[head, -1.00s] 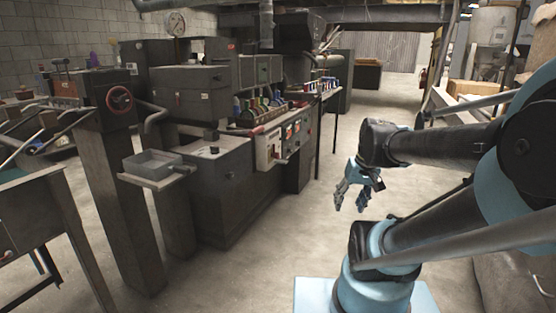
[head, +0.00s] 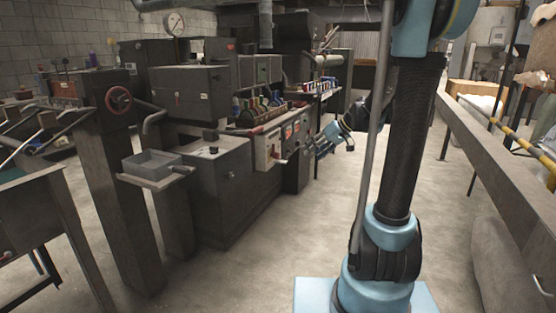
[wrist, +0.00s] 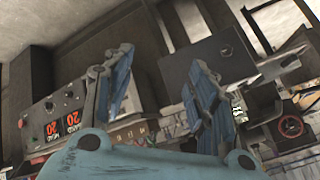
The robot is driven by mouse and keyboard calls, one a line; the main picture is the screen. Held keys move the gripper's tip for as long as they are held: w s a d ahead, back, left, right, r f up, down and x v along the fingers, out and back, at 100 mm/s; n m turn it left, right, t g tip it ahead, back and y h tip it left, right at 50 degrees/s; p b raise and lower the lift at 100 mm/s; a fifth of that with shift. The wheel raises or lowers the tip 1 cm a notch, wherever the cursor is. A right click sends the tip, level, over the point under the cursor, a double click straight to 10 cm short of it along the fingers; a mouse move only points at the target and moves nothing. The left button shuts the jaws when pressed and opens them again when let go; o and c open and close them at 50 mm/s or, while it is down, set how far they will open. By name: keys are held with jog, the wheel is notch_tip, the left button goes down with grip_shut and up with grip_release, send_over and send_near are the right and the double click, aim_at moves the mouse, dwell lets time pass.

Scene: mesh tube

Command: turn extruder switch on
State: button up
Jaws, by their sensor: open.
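A control panel (head: 268,146) with red lit readouts and small knobs is on the front of the dark machine, left of my gripper in the head view. The same kind of panel (wrist: 42,88) shows tilted at the left in the wrist view, with two readouts reading 20. Small dark knobs and a red button (wrist: 69,94) sit on it. I cannot tell which control is the extruder switch. My gripper (head: 318,146) is just right of the panel in the head view, apart from it as far as I can see. Its two blue fingers (wrist: 162,85) are spread and empty.
A row of coloured parts (head: 258,110) stands on the machine above the panel. A grey tray (head: 152,165) juts out at its left. The floor (head: 300,230) in front of the machine is clear. A long beam (head: 500,150) runs along the right.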

jog(key=w+a+f+n+y, duration=0.1)
jog(key=w+a+y, duration=0.1)
jog(key=w, duration=0.8)
jog(key=n+t+y, duration=0.3)
jog(key=n+y, duration=0.2)
jog(key=y, duration=0.2)
send_near(279, 156)
jog(key=x, duration=1)
jog(key=shift+a, duration=0.35)
jog(key=c, duration=1)
